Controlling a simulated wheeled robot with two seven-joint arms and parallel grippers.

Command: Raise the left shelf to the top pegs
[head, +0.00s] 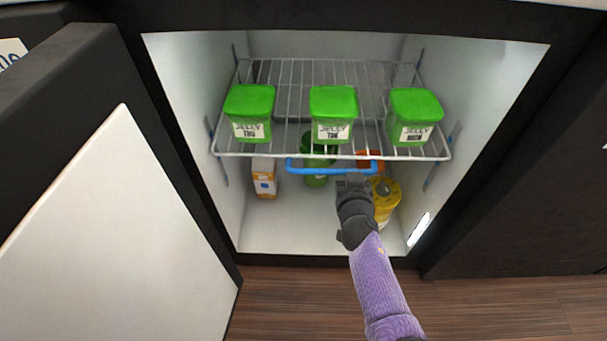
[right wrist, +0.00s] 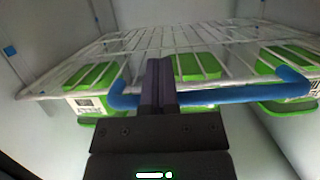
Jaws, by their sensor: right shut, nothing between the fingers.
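A white wire shelf (head: 290,75) spans the open fridge, with a blue handle (head: 305,169) along its front edge. Three green-lidded jelly tubs stand on it: left (head: 249,112), middle (head: 333,113), right (head: 414,116). Blue pegs (head: 208,126) show on the side wall, and one shows in the right wrist view (right wrist: 10,50). My right gripper (head: 353,182) is shut and empty at the right part of the handle. In the right wrist view its fingers (right wrist: 159,84) stand upright and overlap the handle (right wrist: 232,97); contact is unclear. My left gripper is not in view.
Below the shelf are an orange-and-white carton (head: 264,178), a green container (head: 317,180), an orange item (head: 370,157) and a yellow-lidded container (head: 384,190). An open white door (head: 110,240) stands at left. The fridge floor's front is mostly clear.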

